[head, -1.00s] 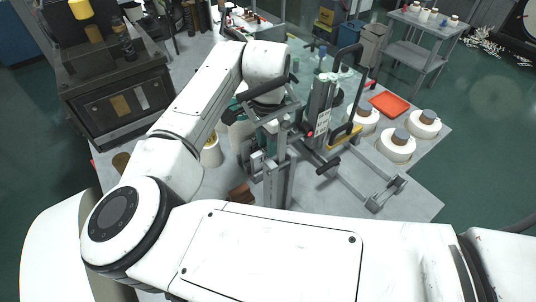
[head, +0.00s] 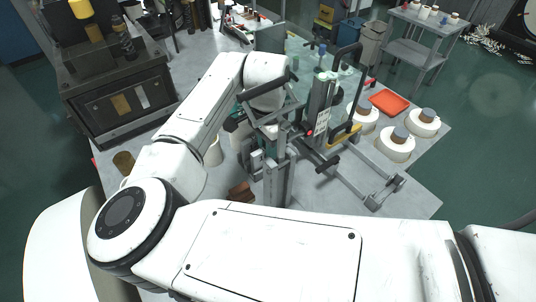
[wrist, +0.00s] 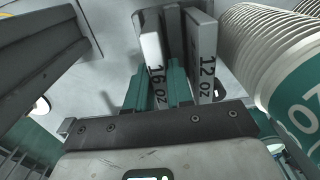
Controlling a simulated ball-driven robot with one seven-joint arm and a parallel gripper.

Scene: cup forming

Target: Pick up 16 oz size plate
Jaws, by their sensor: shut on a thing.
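In the wrist view the 16 oz plate (wrist: 151,48) is a pale, narrow plate with its black label facing me. The teal fingers of my gripper (wrist: 164,88) lie on both sides of its labelled end and are shut on it. The 12 oz plate (wrist: 206,50) stands just to the right, apart from the fingers. The far ends of both plates meet a dark grey holder (wrist: 176,25). In the head view my gripper is mostly hidden behind the arm and the metal frame of the device, and I cannot make out the plates there.
A stack of white and green paper cups (wrist: 268,55) is close on the right in the wrist view. A dark bar (wrist: 40,60) is on the left. In the head view, a metal stand (head: 278,175), white rolls (head: 396,145) and a red tray (head: 389,102) occupy the table.

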